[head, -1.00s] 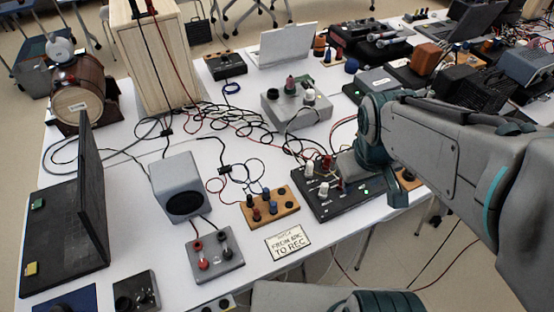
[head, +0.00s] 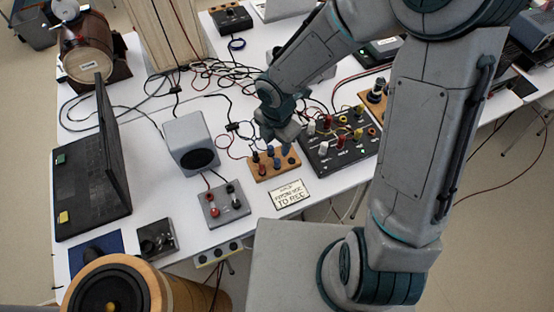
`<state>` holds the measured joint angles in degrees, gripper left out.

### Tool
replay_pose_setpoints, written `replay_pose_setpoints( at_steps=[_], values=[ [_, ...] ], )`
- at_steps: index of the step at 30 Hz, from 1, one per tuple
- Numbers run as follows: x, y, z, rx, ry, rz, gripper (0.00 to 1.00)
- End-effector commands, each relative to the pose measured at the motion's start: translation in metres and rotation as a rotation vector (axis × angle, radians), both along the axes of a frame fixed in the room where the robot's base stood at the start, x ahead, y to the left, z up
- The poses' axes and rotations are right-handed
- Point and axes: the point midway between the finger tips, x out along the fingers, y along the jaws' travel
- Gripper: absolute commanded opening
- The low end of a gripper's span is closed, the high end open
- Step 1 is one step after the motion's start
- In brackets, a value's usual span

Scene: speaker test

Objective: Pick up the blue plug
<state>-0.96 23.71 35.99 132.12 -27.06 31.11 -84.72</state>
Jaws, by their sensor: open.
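A small wooden block (head: 284,172) with several upright plugs stands near the front edge of the white table. A blue plug (head: 277,164) is at its front, and another blue shape (head: 286,150) shows behind it, close under my gripper. Dark and red plugs (head: 262,169) stand at the block's left. My gripper (head: 279,138) points down over the back of the block, open. Its fingertips are small and partly hidden, so I cannot tell whether they touch a plug.
A black panel (head: 330,158) with coloured plugs and knobs stands right of the block. A grey speaker (head: 187,135), a grey terminal box (head: 238,212) and a paper sign (head: 290,194) are close by. Loose black cables (head: 215,72) lie behind.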

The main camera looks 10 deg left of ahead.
Motion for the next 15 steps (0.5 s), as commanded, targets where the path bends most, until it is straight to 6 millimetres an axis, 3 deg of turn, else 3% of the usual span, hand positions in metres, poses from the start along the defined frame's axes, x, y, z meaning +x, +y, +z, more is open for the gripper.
replay_pose_setpoints(
  at_steps=[3,9,15],
  values=[
    [-0.002,0.0,-0.028,-0.002,0.005,0.001,0.43],
    [-0.001,0.0,-0.063,-0.002,0.003,-0.002,0.43],
    [0.0,0.0,-0.077,-0.002,0.001,-0.005,0.43]
  ],
)
